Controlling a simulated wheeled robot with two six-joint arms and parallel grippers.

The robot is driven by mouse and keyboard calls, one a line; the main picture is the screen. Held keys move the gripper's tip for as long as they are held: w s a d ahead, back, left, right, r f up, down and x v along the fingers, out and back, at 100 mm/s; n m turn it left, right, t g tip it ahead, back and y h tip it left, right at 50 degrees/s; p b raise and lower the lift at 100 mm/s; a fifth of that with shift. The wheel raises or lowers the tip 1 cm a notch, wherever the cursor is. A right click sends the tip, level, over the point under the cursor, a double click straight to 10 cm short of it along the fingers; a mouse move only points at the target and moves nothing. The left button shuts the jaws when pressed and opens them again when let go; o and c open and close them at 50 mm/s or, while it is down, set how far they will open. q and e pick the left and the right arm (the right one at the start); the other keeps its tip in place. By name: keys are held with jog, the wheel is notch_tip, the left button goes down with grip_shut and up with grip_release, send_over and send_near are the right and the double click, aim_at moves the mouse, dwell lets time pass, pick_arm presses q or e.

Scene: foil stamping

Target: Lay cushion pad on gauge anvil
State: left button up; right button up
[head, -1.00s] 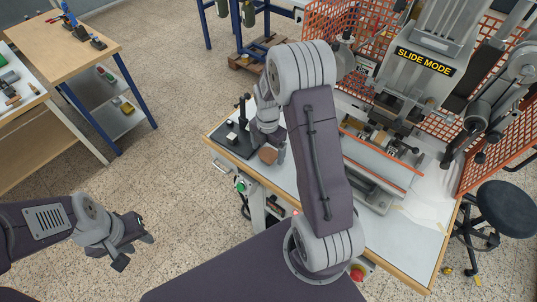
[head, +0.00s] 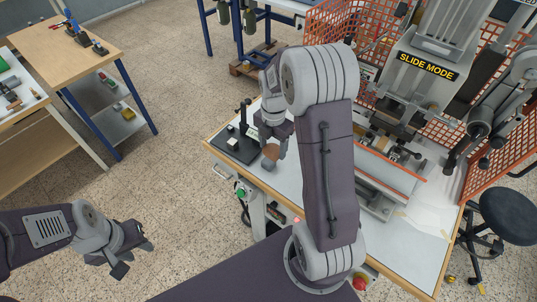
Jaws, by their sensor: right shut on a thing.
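The brown cushion pad (head: 271,153) is between the fingers of my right gripper (head: 272,149), which is shut on it. The pad looks tilted and is at the left end of the white bench top; whether it touches the bench I cannot tell. The gauge stand is a black base (head: 243,151) with a dark upright post (head: 243,116), just left of the pad. A small pale block (head: 232,143) sits on the base. The anvil itself is too small to make out. My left gripper (head: 135,257) is open and empty above the floor at lower left.
The foil press (head: 425,66), marked SLIDE MODE, stands on the bench (head: 286,180) at right, with orange mesh guards (head: 330,20) behind. A black stool (head: 506,215) is at far right. A wooden-topped table (head: 60,50) stands at upper left. Open floor lies between.

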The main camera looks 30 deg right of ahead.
jog(key=s+d+r+b, duration=0.1)
jog(key=s+d+r, duration=0.5)
jog(key=s+d, duration=0.1)
jog(key=shift+d+b, duration=0.25)
jog(key=shift+b, duration=0.05)
jog(key=shift+s, duration=0.1)
